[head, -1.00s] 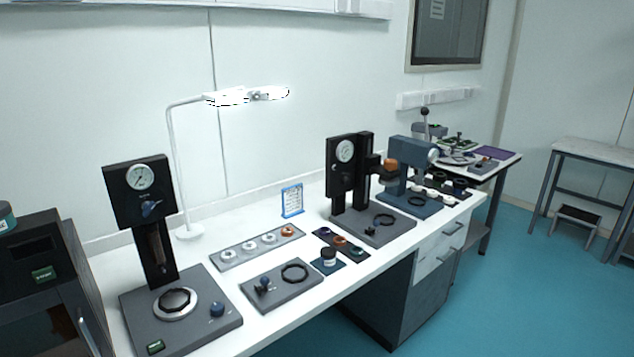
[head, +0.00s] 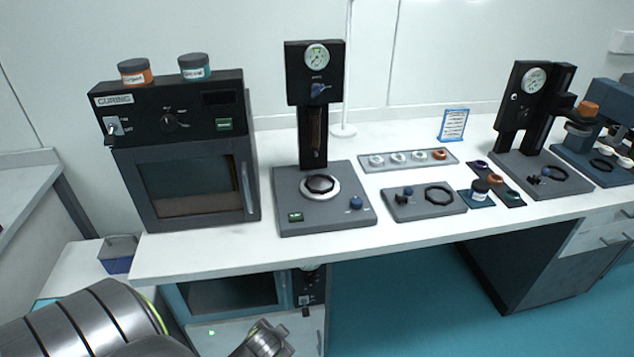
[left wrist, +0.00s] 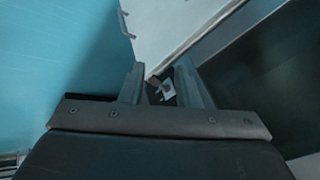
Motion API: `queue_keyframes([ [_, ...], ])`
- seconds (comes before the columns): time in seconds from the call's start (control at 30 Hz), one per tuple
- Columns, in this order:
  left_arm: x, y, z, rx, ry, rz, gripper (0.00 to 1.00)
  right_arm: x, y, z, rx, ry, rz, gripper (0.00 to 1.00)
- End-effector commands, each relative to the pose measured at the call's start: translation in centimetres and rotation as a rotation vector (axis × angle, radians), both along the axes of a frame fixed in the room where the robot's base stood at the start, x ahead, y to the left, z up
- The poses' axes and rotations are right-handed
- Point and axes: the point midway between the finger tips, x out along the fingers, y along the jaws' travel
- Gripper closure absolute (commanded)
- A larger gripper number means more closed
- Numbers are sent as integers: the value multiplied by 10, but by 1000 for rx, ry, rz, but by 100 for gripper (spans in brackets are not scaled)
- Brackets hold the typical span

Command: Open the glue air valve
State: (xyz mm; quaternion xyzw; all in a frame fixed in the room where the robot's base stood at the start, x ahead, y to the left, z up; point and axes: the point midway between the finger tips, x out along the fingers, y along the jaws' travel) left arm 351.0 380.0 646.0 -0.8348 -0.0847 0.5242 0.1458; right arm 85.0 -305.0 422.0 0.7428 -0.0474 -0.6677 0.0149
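A black gauge station (head: 312,145) stands in the middle of the head view, with a round dial (head: 317,56), a blue lever knob (head: 319,89) below it and a round chuck (head: 320,187) on its grey base. A second black station with a dial (head: 533,80) stands at the right. I cannot read which one carries the glue air valve. My left arm shows at the bottom left of the head view. In the left wrist view my left gripper (left wrist: 160,78) has its two fingers apart, with nothing seen held between them. My right gripper is not in view.
A curing oven (head: 190,185) stands at the left of the white bench (head: 410,222), with two jars (head: 135,71) on top. A ring tray (head: 408,160) and a small fixture plate (head: 425,202) lie right of the middle station. Another cabinet unit (head: 235,292) is below the bench.

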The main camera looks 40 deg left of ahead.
Motion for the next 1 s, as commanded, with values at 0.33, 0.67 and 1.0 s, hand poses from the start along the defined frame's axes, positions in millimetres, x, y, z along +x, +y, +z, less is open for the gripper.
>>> queue_keyframes([
  [0.33, 38, 4, 133, 120, -177, -1, 71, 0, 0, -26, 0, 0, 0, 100],
  [0.67, 99, 26, 272, 370, -481, -31, 71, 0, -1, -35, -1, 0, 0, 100],
  [1.0, 186, 52, 437, 780, -869, -101, 71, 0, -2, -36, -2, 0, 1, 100],
])
